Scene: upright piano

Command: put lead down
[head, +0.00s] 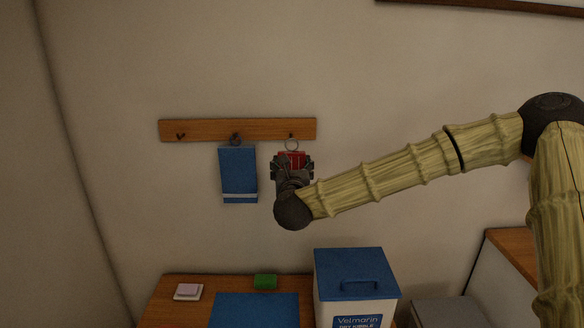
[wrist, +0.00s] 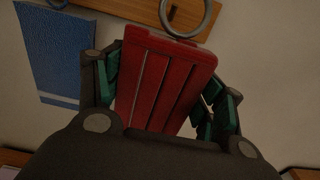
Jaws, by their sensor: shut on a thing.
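The lead shows as a red grooved handle (wrist: 163,75) with a grey metal ring (wrist: 190,18) above it in the wrist view. In the head view the red handle (head: 291,158) is partly hidden behind my gripper (head: 291,168). My gripper is shut on the red handle, with its green pads (wrist: 112,75) against the sides. The ring (head: 291,144) is at the right hook of the wooden wall rack (head: 205,129). I cannot tell whether the ring still hangs on the hook.
A blue hanging item (head: 238,170) is on the middle hook, just left of my gripper. Below are a wooden table (head: 190,312) with a blue mat (head: 256,309), a green block (head: 265,282) and a small pale stack (head: 188,291). A blue-lidded kibble bin (head: 355,275) stands at right.

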